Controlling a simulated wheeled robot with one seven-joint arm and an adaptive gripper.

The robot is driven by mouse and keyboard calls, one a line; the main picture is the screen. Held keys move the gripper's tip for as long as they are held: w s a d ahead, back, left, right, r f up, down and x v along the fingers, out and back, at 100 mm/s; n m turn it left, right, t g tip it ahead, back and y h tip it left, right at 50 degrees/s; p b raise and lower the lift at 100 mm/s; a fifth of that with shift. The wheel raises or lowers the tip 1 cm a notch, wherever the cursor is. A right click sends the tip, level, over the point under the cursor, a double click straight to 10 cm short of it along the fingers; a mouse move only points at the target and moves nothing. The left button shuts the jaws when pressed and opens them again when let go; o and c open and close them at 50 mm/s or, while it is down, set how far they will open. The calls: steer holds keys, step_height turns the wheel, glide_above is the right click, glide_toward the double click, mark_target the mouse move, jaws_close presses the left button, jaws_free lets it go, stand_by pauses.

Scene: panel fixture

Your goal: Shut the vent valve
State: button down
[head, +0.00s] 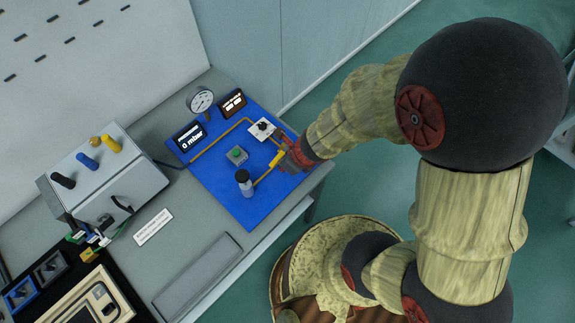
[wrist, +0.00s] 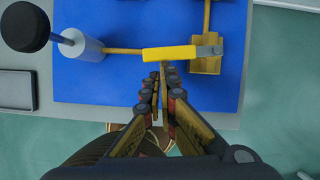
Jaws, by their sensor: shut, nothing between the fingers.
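The vent valve shows in the wrist view as a brass-yellow body (wrist: 206,66) on a thin yellow pipe, with a flat yellow lever (wrist: 170,53) reaching left from it. The lever lies roughly in line with the pipe that runs left to a pale cylinder. In the head view the lever (head: 277,158) shows beside my gripper (head: 289,160), which partly hides the valve body. My gripper (wrist: 162,84) is shut and empty, its fingertips just below the lever in the wrist view. I cannot tell whether they touch it.
A blue panel (head: 217,178) carries a gauge (head: 200,100), two displays, a green button (head: 236,155), a black knob on a white plate (head: 262,129) and a black-capped cylinder (head: 243,182). A grey box (head: 105,180) stands left. The floor beyond the bench's right edge is open.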

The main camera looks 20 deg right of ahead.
steer(key=shift+w+a, duration=0.15)
steer(key=shift+a, duration=0.1)
stand_by(0.4)
